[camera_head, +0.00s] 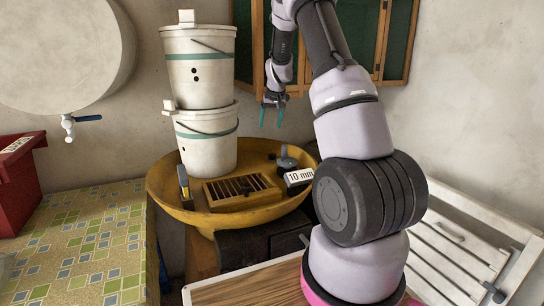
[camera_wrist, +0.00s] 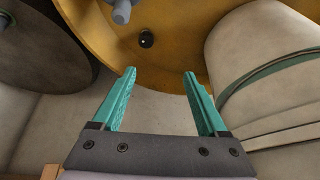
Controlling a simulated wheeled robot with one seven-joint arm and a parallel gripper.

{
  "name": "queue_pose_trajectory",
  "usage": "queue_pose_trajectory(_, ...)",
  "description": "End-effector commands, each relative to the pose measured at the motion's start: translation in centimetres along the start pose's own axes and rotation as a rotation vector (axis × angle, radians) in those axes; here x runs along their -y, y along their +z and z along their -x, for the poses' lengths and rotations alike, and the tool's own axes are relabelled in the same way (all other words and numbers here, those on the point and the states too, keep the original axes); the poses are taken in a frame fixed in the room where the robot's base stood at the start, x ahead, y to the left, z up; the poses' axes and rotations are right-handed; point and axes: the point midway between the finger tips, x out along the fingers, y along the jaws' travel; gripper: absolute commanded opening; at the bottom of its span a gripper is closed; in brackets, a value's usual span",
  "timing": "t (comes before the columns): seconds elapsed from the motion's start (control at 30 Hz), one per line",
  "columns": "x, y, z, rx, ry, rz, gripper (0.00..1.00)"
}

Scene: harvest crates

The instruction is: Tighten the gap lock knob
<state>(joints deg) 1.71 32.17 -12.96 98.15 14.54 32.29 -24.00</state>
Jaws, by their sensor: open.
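My gripper (camera_head: 271,114) hangs in the air to the right of the stacked buckets, above the yellow basin in the picture. Its two teal fingers are apart with nothing between them; they also show in the wrist view (camera_wrist: 157,85). A dark grey piece with a round top (camera_head: 286,159), possibly the gap lock knob, stands at the basin's back right, well below my gripper. A white "10 mm" label block (camera_head: 298,177) is beside it. A slatted wooden grate (camera_head: 240,188) lies in the basin. I cannot tell whether the grey-blue piece (camera_wrist: 121,11) in the wrist view is the knob.
Two white buckets (camera_head: 202,135) stand stacked at the basin's back left. The yellow basin (camera_head: 163,190) has a raised rim. A tiled counter (camera_head: 90,235) with a red crate (camera_head: 20,185) is at left. A white slatted bench (camera_head: 450,250) is at right.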

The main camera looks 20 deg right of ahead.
Motion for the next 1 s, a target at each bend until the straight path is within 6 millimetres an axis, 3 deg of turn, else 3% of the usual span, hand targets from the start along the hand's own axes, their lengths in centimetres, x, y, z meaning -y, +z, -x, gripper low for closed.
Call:
queue_pose_trajectory(0.03, -0.8, -0.1, -2.6, 0.011, 0.017, 0.012, 0.76)
queue_pose_trajectory(0.1, -1.6, -0.3, -5.1, 0.018, 0.035, 0.03, 0.76)
queue_pose_trajectory(0.2, -2.4, -0.3, -7.5, 0.024, 0.052, 0.049, 0.76)
queue_pose_trajectory(0.47, -2.9, -0.3, -10.2, 0.027, 0.062, 0.061, 0.76)
queue_pose_trajectory(0.8, -3.3, -0.1, -16.5, 0.028, 0.061, 0.061, 0.76)
queue_pose_trajectory(1.0, -3.4, -0.1, -18.8, 0.026, 0.061, 0.059, 0.76)
